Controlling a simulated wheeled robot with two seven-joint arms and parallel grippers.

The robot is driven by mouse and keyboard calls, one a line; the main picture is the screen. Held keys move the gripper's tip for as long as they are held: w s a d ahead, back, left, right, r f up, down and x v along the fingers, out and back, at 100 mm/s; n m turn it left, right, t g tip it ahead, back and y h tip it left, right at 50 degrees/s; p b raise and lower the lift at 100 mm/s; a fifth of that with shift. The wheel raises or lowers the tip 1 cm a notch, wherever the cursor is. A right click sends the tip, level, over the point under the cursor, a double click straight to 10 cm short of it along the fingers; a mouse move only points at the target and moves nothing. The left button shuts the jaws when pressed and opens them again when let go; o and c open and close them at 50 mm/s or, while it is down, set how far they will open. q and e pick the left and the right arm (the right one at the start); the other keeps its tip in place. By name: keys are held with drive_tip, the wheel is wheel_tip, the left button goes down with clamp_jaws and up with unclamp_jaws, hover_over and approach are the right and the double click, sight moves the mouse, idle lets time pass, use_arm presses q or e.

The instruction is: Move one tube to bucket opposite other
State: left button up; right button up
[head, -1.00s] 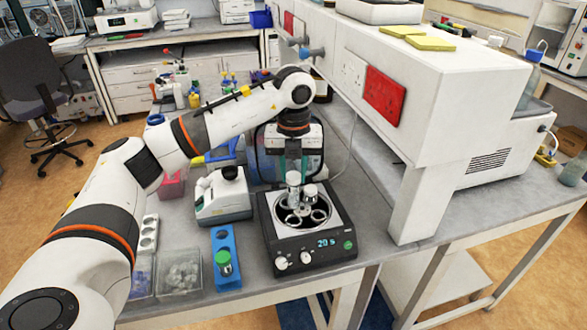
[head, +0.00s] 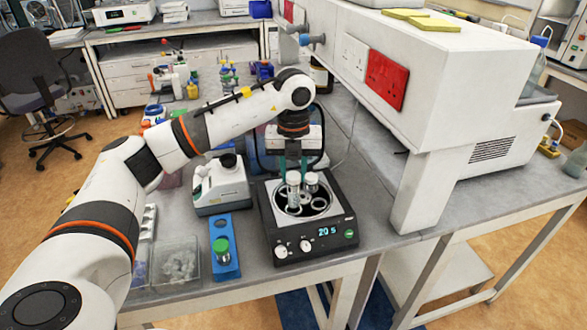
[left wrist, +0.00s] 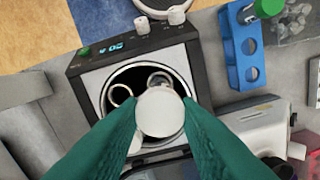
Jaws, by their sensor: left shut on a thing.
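The dark centrifuge (head: 347,222) stands open on the bench, its display lit, with ring-shaped buckets in its bowl. It also shows in the left wrist view (left wrist: 90,62), with two empty-looking bucket rings (left wrist: 121,95) (left wrist: 159,80) visible. My left gripper (head: 293,170) points down over the bowl, shut on a white-capped tube (head: 293,180). In the left wrist view the held tube's cap (left wrist: 160,112) sits between the teal fingertips. The other white-capped tube (head: 312,180) stands just right of it at the rotor. The held tube's lower end is hard to see. My right gripper is not in view.
A blue rack (head: 218,222) with a green-capped tube (head: 221,247) stands left of the centrifuge. A white bench device (head: 221,186) is behind it, and a clear bin (head: 180,265) farther left.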

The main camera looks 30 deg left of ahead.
sight(294, 193)
use_arm(q)
drive_tip(key=shift+f, duration=0.15)
idle(0.3)
drive_tip(key=shift+f, duration=0.15)
drive_tip(key=shift+f+b, duration=0.55)
drive_tip(key=shift+f, duration=0.05)
drive_tip(key=shift+f, duration=0.25)
drive_tip(key=shift+f+b, duration=0.55)
drive_tip(key=shift+f, duration=0.25)
drive_tip(key=shift+f+b, duration=0.3)
drive_tip(key=shift+b, duration=0.05)
drive_tip(key=shift+f+b, duration=0.75)
drive_tip(key=shift+f, duration=0.4)
